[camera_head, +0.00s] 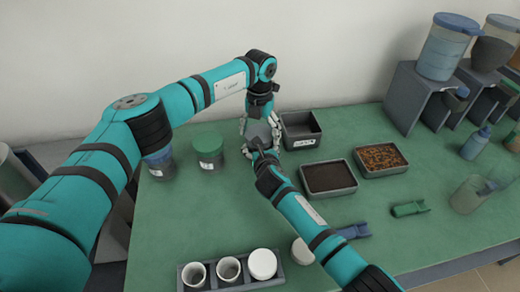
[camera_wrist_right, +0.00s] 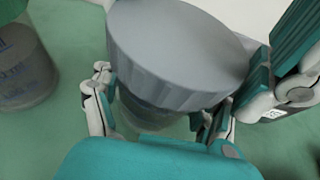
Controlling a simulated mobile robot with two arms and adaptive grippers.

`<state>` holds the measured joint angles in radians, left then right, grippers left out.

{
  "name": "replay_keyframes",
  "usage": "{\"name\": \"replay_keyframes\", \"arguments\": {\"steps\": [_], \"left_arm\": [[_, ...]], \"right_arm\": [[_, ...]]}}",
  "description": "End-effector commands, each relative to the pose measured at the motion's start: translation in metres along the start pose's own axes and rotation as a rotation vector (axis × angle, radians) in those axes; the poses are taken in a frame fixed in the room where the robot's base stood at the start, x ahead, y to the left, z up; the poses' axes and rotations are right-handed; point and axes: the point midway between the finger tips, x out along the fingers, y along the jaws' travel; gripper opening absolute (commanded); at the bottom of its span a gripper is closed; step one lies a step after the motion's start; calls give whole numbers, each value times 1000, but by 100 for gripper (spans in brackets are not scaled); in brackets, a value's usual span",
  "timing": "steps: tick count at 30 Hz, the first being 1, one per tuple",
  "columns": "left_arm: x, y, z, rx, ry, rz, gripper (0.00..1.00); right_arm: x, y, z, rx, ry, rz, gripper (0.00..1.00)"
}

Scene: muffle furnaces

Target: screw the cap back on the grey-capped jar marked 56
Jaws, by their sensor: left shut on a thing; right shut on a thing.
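The grey-capped jar stands between my two grippers; its grey cap (camera_head: 258,129) shows in the head view, and the marking 56 is not visible. In the right wrist view the grey cap (camera_wrist_right: 180,50) sits at the top of the clear jar body (camera_wrist_right: 150,113), hiding the threads. My right gripper (camera_wrist_right: 163,105) is shut around the jar body just below the cap. My left gripper (camera_head: 262,117) comes from behind and above and is shut on the cap; one of its fingers shows at the cap's right side in the wrist view.
A green-capped jar (camera_head: 208,150) and a blue-capped jar (camera_head: 158,163) stand to the left. An empty dark tray (camera_head: 300,143) and two filled trays (camera_head: 330,192) (camera_head: 381,174) lie to the right. A rack (camera_head: 212,285) with white cups is in front. Dispensers (camera_head: 415,100) stand back right.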

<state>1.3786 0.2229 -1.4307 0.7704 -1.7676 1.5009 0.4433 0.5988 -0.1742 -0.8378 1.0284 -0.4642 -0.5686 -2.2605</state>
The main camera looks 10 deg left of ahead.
Motion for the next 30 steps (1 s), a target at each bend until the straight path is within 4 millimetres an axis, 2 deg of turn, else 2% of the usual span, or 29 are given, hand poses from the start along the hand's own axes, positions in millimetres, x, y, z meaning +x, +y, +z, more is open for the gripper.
{"name": "replay_keyframes", "arguments": {"steps": [4,5,8,18,27,30], "left_arm": [[0,1,0,-4,0,2,45],[0,1,0,-4,0,2,87],[0,1,0,-5,0,2,100],[-3,0,0,-4,-2,1,100],[-39,0,1,-3,-2,0,100],[-45,0,0,-4,-1,0,100]], "right_arm": [[0,-1,-2,-1,3,-3,0],[0,-1,-2,-1,3,-3,0],[0,-1,-2,-1,3,-3,0],[0,-1,-2,-1,3,-2,0],[0,-1,-2,-1,3,-2,0],[0,-1,-2,-1,3,-2,0]]}}
